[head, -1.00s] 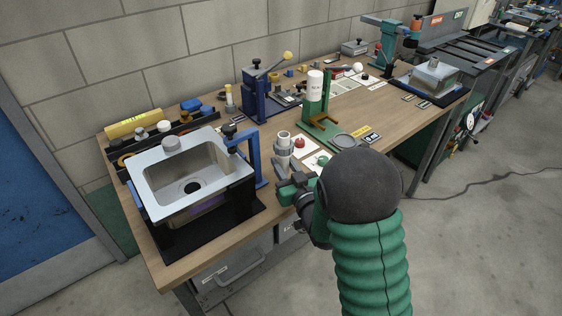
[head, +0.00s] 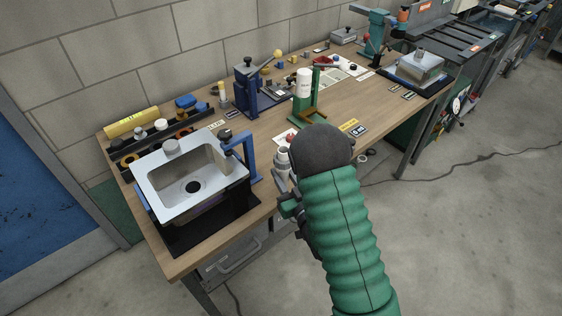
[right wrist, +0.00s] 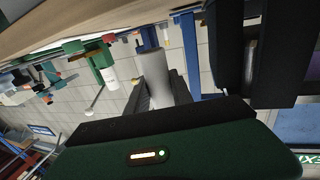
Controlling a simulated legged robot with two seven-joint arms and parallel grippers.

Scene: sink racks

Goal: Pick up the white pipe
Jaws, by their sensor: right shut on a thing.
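The white pipe (head: 282,158) is upright near the front edge of the bench, just right of the sink fixture, partly hidden by my right arm in the head view. In the right wrist view the pale pipe (right wrist: 154,66) is between the two dark fingers. My right gripper (right wrist: 160,92) is shut on it. In the head view the right gripper (head: 286,186) is at the pipe's lower part, mostly covered by my forearm. I cannot tell whether the pipe's lower end touches the bench. My left gripper is not in view.
A steel sink (head: 207,205) in a black and blue fixture (head: 249,160) stands close on the left. A green press (head: 306,103) with a white cylinder stands behind the pipe. A blue lever press (head: 247,92) stands farther back. Open floor (head: 470,230) lies to the right.

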